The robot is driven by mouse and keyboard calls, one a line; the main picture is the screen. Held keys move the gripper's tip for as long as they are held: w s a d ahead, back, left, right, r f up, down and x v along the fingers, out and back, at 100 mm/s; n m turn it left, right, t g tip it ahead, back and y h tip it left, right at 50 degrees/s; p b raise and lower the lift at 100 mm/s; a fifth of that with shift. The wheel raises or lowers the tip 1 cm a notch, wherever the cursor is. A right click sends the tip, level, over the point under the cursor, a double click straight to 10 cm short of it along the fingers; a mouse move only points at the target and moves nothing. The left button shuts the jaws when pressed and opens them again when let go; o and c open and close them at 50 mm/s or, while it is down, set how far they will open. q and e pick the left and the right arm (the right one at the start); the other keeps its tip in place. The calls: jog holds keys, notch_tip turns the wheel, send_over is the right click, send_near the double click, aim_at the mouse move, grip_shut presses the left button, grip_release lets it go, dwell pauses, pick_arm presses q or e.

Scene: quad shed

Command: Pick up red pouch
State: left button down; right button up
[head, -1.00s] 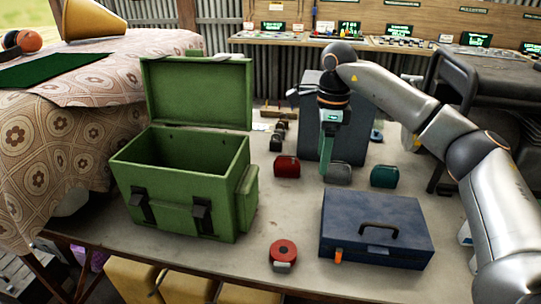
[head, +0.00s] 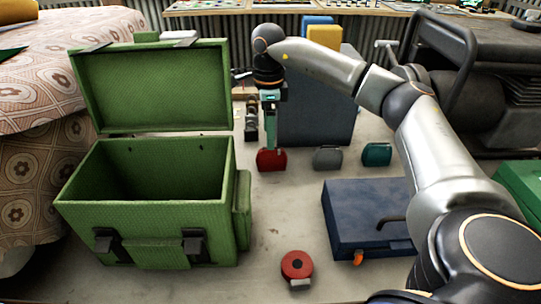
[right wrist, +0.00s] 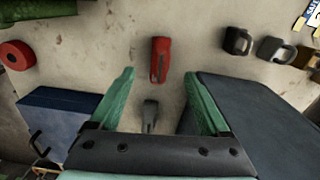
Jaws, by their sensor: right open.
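The red pouch (head: 271,161) lies on the table right of the open green box, at the left end of a row with a grey pouch (head: 328,158) and a teal pouch (head: 377,155). My right gripper (head: 271,146) is open and empty, its fingers pointing down at the red pouch's top edge in the head view. In the right wrist view the red pouch (right wrist: 160,60) lies ahead of the spread fingertips (right wrist: 159,75), and the grey pouch (right wrist: 150,116) shows between the fingers. Contact with the red pouch is not visible. My left gripper is not in view.
The green box (head: 150,215) stands at left with its lid up. A blue toolbox (head: 365,205) and a red tape roll (head: 297,265) are nearer. A dark grey case (head: 315,115) stands behind the pouches. The table between green box and toolbox is mostly clear.

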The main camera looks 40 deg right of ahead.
aim_at(272, 158)
jog(key=f, duration=0.6)
jog(key=shift+s+d+f, duration=0.2)
jog(key=shift+d+f, duration=0.05)
jog(key=shift+d, duration=0.05)
grip_shut()
dwell(0.4)
